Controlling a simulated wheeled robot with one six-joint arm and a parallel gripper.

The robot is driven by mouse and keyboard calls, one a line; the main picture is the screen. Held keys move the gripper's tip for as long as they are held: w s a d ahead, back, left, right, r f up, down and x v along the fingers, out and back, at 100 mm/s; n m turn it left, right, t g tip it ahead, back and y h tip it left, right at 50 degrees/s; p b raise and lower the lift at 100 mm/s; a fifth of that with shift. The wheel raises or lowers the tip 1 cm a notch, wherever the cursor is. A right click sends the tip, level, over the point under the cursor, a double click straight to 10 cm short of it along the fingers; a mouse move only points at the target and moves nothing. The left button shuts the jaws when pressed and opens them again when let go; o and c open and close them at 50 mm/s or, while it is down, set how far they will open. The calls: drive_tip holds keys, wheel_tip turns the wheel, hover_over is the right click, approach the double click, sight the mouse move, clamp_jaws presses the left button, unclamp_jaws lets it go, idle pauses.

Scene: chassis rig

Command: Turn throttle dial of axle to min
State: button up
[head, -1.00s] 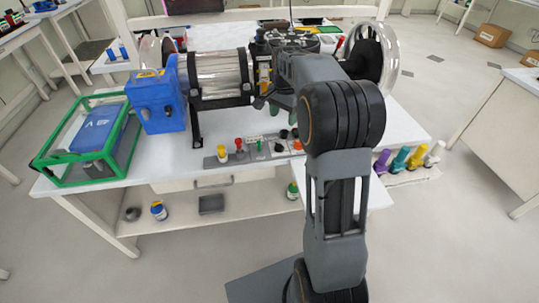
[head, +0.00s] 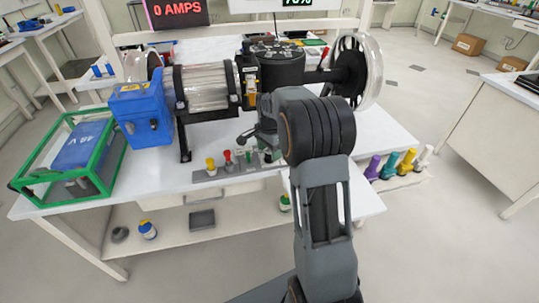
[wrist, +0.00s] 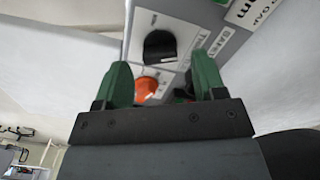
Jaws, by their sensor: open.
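A black dial (wrist: 160,46) sits on a grey labelled panel (wrist: 198,22) in the wrist view, with partly legible lettering beside it that seems to begin with T. My gripper (wrist: 161,68) has two green fingers spread apart with nothing held. The dial lies beyond the fingertips, between them in the picture; I cannot tell the distance. An orange knob (wrist: 147,86) shows between the fingers. In the head view my gripper (head: 268,146) is low over the right part of the panel and hides the dial. The axle rig with its wheel (head: 350,78) stands behind.
Yellow (head: 210,165) and red (head: 228,158) controls stand on the panel left of my gripper. A blue box (head: 143,117) and a green-framed battery case (head: 75,150) are at the left. Coloured bottles (head: 388,165) stand at the right. A display (head: 176,12) reads 0 AMPS.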

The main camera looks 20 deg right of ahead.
drive_tip(key=shift+f, duration=0.9)
drive_tip(key=shift+c, duration=0.2)
drive_tip(key=c, duration=0.9)
